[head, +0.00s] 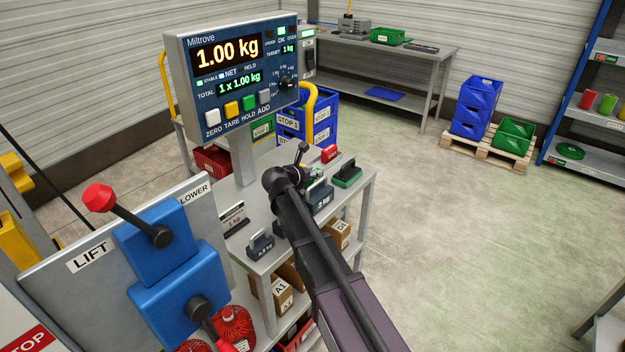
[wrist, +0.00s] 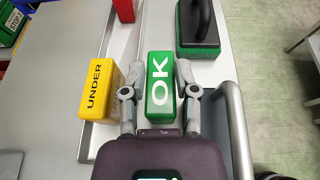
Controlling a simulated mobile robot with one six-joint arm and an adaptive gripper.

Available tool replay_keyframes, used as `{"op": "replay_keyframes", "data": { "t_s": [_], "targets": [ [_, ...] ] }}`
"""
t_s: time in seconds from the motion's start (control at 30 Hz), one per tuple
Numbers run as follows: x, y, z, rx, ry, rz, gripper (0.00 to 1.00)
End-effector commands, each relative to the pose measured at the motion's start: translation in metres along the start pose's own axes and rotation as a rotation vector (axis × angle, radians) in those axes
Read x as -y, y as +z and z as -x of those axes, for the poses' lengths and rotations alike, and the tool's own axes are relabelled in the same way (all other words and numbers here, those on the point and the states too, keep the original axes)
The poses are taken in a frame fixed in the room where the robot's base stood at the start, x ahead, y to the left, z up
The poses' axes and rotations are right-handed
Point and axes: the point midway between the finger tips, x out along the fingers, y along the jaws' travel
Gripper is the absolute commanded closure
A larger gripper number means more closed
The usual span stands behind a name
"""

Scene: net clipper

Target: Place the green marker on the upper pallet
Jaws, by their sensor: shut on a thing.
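The green marker (wrist: 160,84), a block lettered OK, is between the two fingers of my gripper (wrist: 158,92) in the wrist view. The fingers are shut on its sides. It appears over or in a pale tray (wrist: 138,45); I cannot tell whether it touches the tray floor. In the head view my gripper (head: 299,163) is over the grey bench, and the arm largely hides the marker. A wooden pallet (head: 478,150) stands on the floor at the back right, with blue and green crates on it. I cannot tell which pallet is the upper one.
A yellow UNDER block (wrist: 97,90) is left of the marker. A red block (wrist: 124,10) and a black-handled item with a green base (wrist: 200,28) lie beyond. A metal rail (wrist: 238,125) runs at the right. The scale display (head: 235,75) stands behind.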

Motion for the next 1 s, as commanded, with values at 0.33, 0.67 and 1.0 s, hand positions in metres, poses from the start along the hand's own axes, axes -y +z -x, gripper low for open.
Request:
{"op": "replay_keyframes", "data": {
  "t_s": [0.33, 0.67, 1.0],
  "targets": [
    [0.0003, -0.011, -0.0046, 0.0, 0.0, 0.0, 1.0],
    [0.0004, -0.014, -0.0059, 0.0, -0.001, 0.0, 1.0],
    [0.0004, -0.0133, -0.0057, 0.0, -0.001, 0.0, 0.27]
  ]
}}
